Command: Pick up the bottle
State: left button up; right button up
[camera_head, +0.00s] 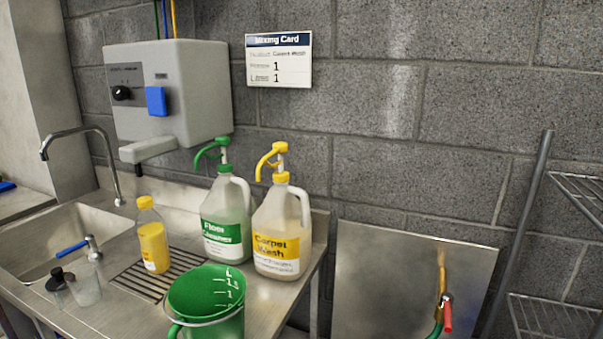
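A small bottle (152,245) with a yellow cap and yellow body stands upright on the slotted drain grate of the steel counter. Two larger pump jugs stand to its right. One is a Floor Cleaner jug (226,232) with a green label and green pump. The other is a Carpet Wash jug (279,242) with a yellow label and yellow pump. Neither of my grippers is in view.
A green bucket (207,294) stands in front of the jugs. A clear cup (84,287) stands at the left, next to the sink (42,236) with its faucet (85,137). A grey dispenser (172,95) hangs above. A wire shelf (555,315) is at far right.

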aim_at(149, 225)
jog(key=i+l+u, duration=0.1)
jog(key=i+u, duration=0.15)
jog(key=i+l+u, duration=0.25)
jog(key=u, duration=1.65)
jog(key=k+j, duration=0.1)
jog(key=j, duration=0.3)
jog(key=k+j, duration=0.1)
jog(key=j, duration=0.35)
jog(key=k+j, duration=0.1)
jog(key=j, duration=0.3)
jog(key=k+l+u, duration=0.1)
jog(key=k+u, duration=0.15)
jog(key=u, duration=0.2)
jog(key=i+l, duration=0.15)
jog(key=l, duration=0.25)
jog(key=i+l+z, duration=0.1)
jog(key=l, duration=0.3)
jog(key=i+l, duration=0.15)
jog(key=l, duration=0.25)
